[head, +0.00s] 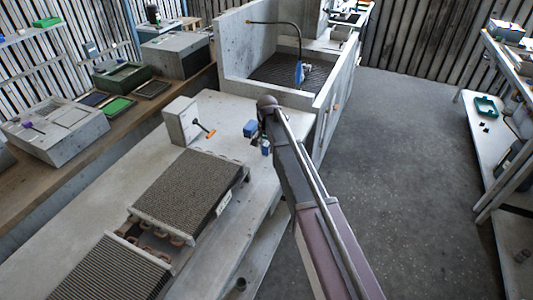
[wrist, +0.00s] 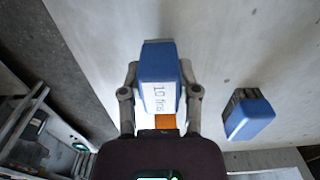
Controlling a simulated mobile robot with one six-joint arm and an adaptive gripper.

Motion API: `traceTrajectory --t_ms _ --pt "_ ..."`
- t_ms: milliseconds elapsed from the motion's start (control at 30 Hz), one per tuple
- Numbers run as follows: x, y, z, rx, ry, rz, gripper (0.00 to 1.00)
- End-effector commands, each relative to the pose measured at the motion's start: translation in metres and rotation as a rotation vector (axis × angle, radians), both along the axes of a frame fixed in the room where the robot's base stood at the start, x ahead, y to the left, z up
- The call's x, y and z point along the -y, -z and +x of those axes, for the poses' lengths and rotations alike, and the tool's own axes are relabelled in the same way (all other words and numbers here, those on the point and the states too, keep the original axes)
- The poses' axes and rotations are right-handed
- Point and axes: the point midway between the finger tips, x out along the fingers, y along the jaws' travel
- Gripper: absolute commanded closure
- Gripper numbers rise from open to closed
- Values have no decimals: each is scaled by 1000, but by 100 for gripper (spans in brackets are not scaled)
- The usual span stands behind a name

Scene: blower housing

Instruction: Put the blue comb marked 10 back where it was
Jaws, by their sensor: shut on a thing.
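My gripper (wrist: 160,92) is shut on the blue comb marked 10 (wrist: 158,68), with one finger on each side of it. Its white label reads 10 and faces the wrist camera. In the head view the held comb (head: 265,148) is a small blue patch under my gripper (head: 260,142), partly hidden, over the far right of the pale bench (head: 215,112). I cannot tell whether it touches the bench. A second blue comb (wrist: 249,117) lies on the bench, apart from my gripper; it also shows in the head view (head: 250,128). Its marking is not readable.
A grey box with an orange handle (head: 182,121) stands left of the combs. Two finned coils (head: 190,192) lie nearer on the bench. A concrete sink (head: 232,50) with a hose stands behind. The bench's right edge drops to open floor (head: 410,150).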

Motion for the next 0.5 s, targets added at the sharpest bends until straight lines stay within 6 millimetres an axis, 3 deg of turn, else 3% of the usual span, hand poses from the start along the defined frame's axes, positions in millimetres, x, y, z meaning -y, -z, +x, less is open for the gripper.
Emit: traceTrajectory --t_ms 100,500 --pt "0 10 0 0 0 0 96" --pt "0 10 0 0 0 0 96"
